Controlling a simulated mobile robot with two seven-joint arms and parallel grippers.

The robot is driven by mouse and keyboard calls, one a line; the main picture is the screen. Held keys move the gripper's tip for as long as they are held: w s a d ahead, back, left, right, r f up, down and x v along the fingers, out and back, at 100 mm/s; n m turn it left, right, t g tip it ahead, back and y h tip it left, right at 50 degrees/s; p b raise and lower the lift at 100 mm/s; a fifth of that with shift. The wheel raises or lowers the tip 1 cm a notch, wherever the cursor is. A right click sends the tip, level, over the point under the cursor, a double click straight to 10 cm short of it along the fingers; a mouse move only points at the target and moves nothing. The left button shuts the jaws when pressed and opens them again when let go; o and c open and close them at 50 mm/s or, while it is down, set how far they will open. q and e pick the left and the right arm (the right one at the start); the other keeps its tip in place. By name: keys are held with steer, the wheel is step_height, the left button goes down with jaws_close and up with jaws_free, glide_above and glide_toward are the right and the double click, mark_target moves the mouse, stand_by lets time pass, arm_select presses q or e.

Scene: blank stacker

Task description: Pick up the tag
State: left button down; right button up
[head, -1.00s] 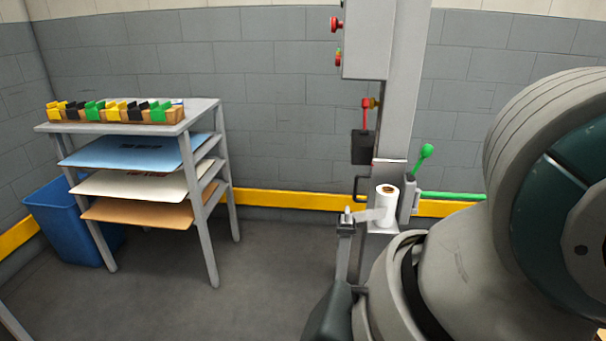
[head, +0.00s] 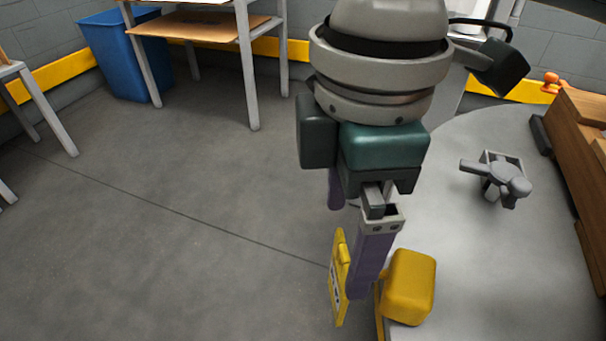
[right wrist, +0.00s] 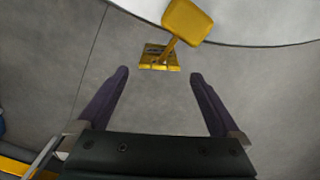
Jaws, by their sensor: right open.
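The tag (head: 340,278) is a flat yellow plate with dark and white markings, upright beside the rounded table's edge. A yellow block (head: 409,287) sits at that edge next to it. In the right wrist view the tag (right wrist: 158,64) lies ahead, joined by a yellow bar to the block (right wrist: 187,20). My right gripper (head: 347,248) is open and empty, its purple fingers pointing down. One finger partly covers the space between tag and block in the head view. In the right wrist view the tag is centred just beyond the fingertips (right wrist: 159,74). My left gripper is not in view.
The grey rounded table (head: 450,215) carries a grey clamp-like handle (head: 503,182) and wooden pieces (head: 585,160) at right. A blue bin (head: 125,62) and a shelf rack (head: 246,60) stand behind. The floor at left is open.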

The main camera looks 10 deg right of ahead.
mark_target(336, 278)
step_height(336, 278, down, 5)
steer(key=b, duration=0.3)
steer(key=shift+w+f+b, duration=0.1)
steer(key=shift+b, duration=0.2)
step_height(336, 278, down, 5)
steer(key=b, duration=0.4)
steer(key=shift+d+b, duration=0.15)
steer(key=shift+b, duration=0.25)
steer(key=c, duration=1.4)
steer(key=shift+r+p, duration=0.5)
steer(key=shift+p, duration=0.35)
steer(key=shift+s+a+r+p, duration=0.1)
steer(key=shift+s+a+p, duration=0.1)
steer(key=shift+a+p, duration=0.15)
steer(key=s+a+p, duration=0.2)
steer(key=s+a, duration=0.1)
steer(key=a, duration=0.5)
steer(key=s+a+p, duration=0.2)
steer(key=s+a, duration=0.1)
steer(key=a, duration=0.5)
steer(key=shift+a+f, duration=0.15)
steer(key=shift+f, duration=0.05)
